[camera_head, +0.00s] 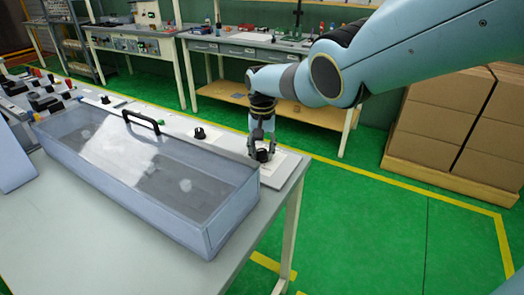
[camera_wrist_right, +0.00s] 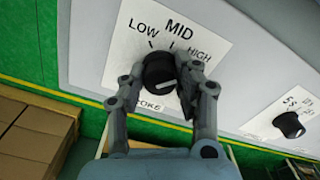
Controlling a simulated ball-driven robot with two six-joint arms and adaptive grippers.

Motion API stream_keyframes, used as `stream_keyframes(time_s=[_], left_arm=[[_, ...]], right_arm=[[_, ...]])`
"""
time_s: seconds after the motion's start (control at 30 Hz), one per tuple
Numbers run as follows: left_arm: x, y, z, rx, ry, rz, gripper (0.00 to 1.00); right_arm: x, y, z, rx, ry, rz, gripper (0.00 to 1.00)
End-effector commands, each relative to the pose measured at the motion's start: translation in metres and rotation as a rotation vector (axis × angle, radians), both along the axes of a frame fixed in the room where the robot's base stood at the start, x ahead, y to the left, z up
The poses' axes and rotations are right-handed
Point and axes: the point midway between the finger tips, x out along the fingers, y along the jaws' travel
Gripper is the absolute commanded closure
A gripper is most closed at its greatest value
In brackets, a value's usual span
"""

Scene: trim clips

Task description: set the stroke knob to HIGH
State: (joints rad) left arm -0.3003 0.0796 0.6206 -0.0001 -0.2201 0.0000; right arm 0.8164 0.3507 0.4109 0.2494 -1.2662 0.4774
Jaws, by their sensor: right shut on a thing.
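The stroke knob (camera_wrist_right: 158,72) is black and round, on a white plate (camera_wrist_right: 205,30) marked LOW, MID and HIGH. A short white line shows on the knob's near side, slanting up to the right; I cannot tell which mark it selects. The word below it is partly hidden and reads "OKE". My right gripper (camera_wrist_right: 163,70) has one finger on each side of the knob and is shut on it. In the head view my right gripper (camera_head: 262,148) reaches down from above onto the knob (camera_head: 262,156) at the bench's right end. My left gripper is not in view.
A second black knob (camera_wrist_right: 289,124) sits on the same panel; in the head view another knob (camera_head: 199,133) stands behind the clear-lidded box (camera_head: 100,190) with its black handle (camera_head: 143,120). The box is close left of my gripper. Cardboard boxes (camera_head: 440,120) stand right, beyond open green floor.

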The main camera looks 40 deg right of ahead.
Motion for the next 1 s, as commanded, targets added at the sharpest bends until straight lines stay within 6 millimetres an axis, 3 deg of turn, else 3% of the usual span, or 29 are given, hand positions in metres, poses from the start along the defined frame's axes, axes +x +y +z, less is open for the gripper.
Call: stream_keyframes(time_s=[0.6, 0.63, 0.7, 0.8, 1.0], left_arm=[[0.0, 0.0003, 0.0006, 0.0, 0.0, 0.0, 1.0], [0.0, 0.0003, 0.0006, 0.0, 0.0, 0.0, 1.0], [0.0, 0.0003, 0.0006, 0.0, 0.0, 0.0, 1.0], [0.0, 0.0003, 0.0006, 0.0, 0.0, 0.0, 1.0], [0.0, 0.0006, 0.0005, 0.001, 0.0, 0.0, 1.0]], right_arm=[[0.0005, 0.0002, 0.0003, 0.0, -0.001, -0.043, 1.0], [0.0005, 0.0002, 0.0003, 0.0, -0.001, -0.043, 0.69], [0.0005, 0.0002, 0.0003, 0.0, -0.001, -0.043, 0.59], [0.0004, 0.0002, 0.0002, 0.001, -0.001, -0.042, 0.47], [0.0003, 0.0001, 0.0002, 0.001, -0.001, -0.042, 0.47]])
